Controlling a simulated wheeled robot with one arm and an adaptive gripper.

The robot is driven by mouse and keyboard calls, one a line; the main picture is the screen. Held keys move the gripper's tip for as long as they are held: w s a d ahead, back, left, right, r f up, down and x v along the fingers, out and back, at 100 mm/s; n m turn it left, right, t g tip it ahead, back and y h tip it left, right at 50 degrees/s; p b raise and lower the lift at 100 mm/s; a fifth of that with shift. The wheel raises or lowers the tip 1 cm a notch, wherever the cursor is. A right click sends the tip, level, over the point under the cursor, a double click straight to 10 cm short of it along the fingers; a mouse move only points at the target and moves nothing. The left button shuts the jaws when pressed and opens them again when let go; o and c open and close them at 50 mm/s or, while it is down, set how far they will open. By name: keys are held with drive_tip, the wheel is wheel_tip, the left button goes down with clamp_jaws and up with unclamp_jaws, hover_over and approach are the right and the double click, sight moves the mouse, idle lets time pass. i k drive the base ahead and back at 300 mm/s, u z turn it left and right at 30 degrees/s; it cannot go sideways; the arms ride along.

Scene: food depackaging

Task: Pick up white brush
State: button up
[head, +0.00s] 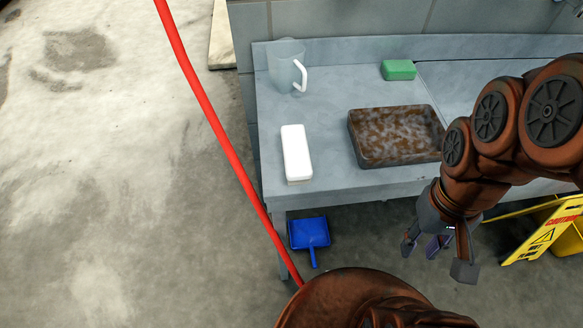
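The white brush (296,153) lies on the left part of the grey metal table (330,185), long side running away from me. It looks like a plain white block; bristles are not visible. My gripper (437,252) hangs at the lower right, in front of the table's front edge, pointing down. Its fingers are spread apart and nothing shows between them. It is well to the right of the brush and nearer to me, not touching it.
A brown, stained tray (353,150) sits right of the brush. A clear jug (287,66) and a green sponge (398,70) stand behind. A blue dustpan (309,233) is below the table's front. A yellow caution sign (545,237) stands at right. A red line (215,125) crosses the left side.

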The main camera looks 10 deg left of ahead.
sight(298, 168)
drive_tip(key=z, duration=0.6)
drive_tip(key=k, duration=0.1)
drive_tip(key=u, duration=1.25)
drive_tip(key=i, duration=0.25)
drive_tip(key=z, duration=1.4)
drive_tip(key=k, duration=1.4)
drive_tip(key=u, duration=1.8)
drive_tip(key=i, duration=0.5)
drive_tip(key=u, duration=0.05)
